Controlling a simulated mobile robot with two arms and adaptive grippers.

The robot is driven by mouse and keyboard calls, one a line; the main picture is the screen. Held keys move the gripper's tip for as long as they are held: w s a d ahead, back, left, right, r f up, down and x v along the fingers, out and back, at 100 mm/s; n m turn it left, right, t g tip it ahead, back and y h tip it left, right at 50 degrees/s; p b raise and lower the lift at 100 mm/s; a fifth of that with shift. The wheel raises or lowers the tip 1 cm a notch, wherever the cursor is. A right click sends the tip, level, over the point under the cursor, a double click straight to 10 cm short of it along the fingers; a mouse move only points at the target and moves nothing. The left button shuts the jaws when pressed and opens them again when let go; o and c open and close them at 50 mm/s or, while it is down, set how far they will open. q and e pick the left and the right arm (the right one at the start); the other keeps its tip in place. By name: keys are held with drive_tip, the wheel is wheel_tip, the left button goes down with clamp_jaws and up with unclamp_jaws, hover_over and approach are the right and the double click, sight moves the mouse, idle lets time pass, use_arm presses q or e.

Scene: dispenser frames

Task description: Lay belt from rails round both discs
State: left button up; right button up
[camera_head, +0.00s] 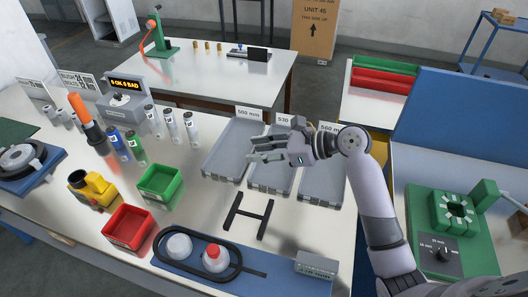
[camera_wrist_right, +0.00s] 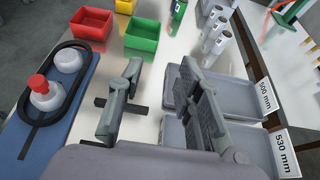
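A black belt (camera_head: 197,232) forms a long loop round two white discs on a blue board (camera_head: 190,275). The left disc (camera_head: 178,247) is plain; the right disc (camera_head: 215,262) has a red knob on top. The wrist view shows the same belt (camera_wrist_right: 81,44), the plain disc (camera_wrist_right: 68,61) and the red-knobbed disc (camera_wrist_right: 46,95). I cannot tell whether the belt sits in the discs' grooves. The black H-shaped rails (camera_head: 252,214) on the table are bare. My right gripper (camera_head: 254,151) is open and empty above the grey trays, its fingers (camera_wrist_right: 165,95) apart. My left gripper is not in view.
Grey trays labelled 500 mm (camera_head: 228,153), 530 and 560 mm stand behind the rails. Red (camera_head: 128,228) and green (camera_head: 160,184) bins stand left of them. A grey tester box (camera_head: 317,264) sits at the board's right end. Clear table lies around the rails.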

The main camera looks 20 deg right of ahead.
drive_tip(key=f, duration=1.8)
drive_tip(key=shift+s+a, duration=0.2)
drive_tip(key=shift+a, duration=0.2)
drive_tip(key=p+v, duration=0.3)
drive_tip(key=v, duration=0.1)
drive_tip(key=shift+w+d+f+p, duration=0.25)
drive_tip(key=shift+p, duration=0.05)
drive_tip(key=p+v, duration=0.6)
drive_tip(key=v, duration=0.6)
drive_tip(key=shift+w+d+f, duration=0.1)
drive_tip(key=shift+d+f, duration=0.05)
drive_tip(key=shift+f, duration=0.05)
drive_tip(key=shift+s+d+r+p, duration=0.1)
drive_tip(key=shift+s+d+p, duration=0.2)
drive_tip(key=shift+d+p, duration=0.1)
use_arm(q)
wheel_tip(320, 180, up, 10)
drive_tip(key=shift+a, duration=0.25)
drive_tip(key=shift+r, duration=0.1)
